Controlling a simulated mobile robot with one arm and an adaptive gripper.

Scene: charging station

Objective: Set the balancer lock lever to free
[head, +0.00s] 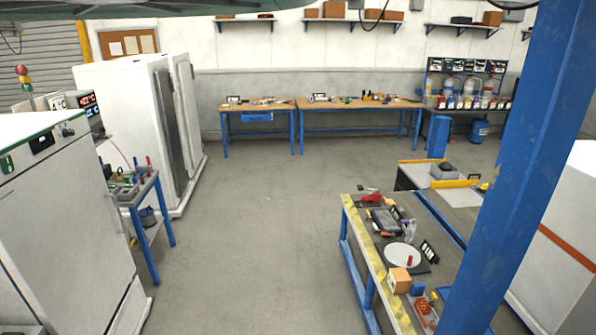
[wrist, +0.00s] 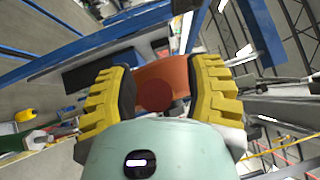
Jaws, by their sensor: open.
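My gripper (wrist: 160,72) shows in the wrist view with its two yellow ridged fingers spread apart, so it is open. An orange-red body (wrist: 162,72) with a round darker red face shows in the gap between the fingers. I cannot tell whether it lies between the fingers or beyond them, or whether it is part of the balancer. No lock lever can be made out in either view. My gripper is not in the head view.
A blue post (head: 527,150) stands close at the right of the head view. A workbench (head: 349,222) with a yellow edge and small items is beside it. White cabinets (head: 130,120) and a blue cart (head: 148,190) stand at left. The middle floor is clear.

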